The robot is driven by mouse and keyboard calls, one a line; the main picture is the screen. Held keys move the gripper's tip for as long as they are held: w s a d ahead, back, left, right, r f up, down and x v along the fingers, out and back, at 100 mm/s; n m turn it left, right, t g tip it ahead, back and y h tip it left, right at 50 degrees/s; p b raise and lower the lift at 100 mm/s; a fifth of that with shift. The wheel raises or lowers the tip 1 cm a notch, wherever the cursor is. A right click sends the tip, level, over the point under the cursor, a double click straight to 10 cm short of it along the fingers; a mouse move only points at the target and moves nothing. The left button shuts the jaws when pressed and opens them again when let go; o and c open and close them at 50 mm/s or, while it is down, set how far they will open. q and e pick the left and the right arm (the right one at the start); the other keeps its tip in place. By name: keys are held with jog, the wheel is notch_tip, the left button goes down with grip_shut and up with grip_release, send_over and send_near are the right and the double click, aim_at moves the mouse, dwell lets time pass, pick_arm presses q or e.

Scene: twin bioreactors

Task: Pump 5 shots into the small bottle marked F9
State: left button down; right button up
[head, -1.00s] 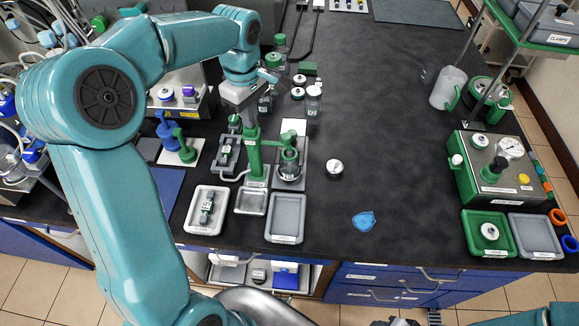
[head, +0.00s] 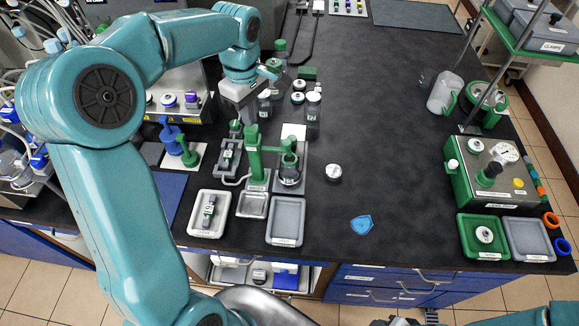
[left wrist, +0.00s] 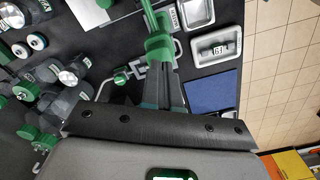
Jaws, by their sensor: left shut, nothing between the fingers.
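A green pump stand (head: 256,160) rises behind the small front trays, its arm reaching right over a clear vessel (head: 290,172). It also shows in the left wrist view (left wrist: 158,48). My left gripper (head: 244,118) is shut and empty, just above and behind the stand's top; contact cannot be told. A small labelled bottle (head: 209,211) lies in a white tray (head: 193,228); it also shows in the wrist view (left wrist: 219,50), its marking hard to read. Another small bottle (head: 229,157) sits in a holder left of the stand. My right gripper does not show.
An empty grey tray (head: 285,238) lies front right of the stand. Capped bottles (head: 313,108) stand behind it. A white-topped jar (head: 333,171) and a blue badge (head: 362,224) lie right. A green instrument box (head: 492,178) stands far right; the middle counter is mostly clear.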

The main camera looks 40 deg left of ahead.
pick_arm(q)
jog(key=shift+f, duration=0.15)
dwell(0.3)
jog(key=shift+f+b, duration=1.55)
jog(key=shift+f, duration=0.3)
jog(key=shift+r+p, duration=1.7)
jog(key=shift+r, duration=0.3)
jog(key=shift+f, duration=0.15)
jog(key=shift+f+b, duration=1.6)
jog(key=shift+f, duration=0.25)
jog(key=shift+r+p, duration=0.75)
jog(key=shift+r, duration=0.15)
jog(key=shift+r+p, duration=0.85)
jog(key=shift+r, duration=0.2)
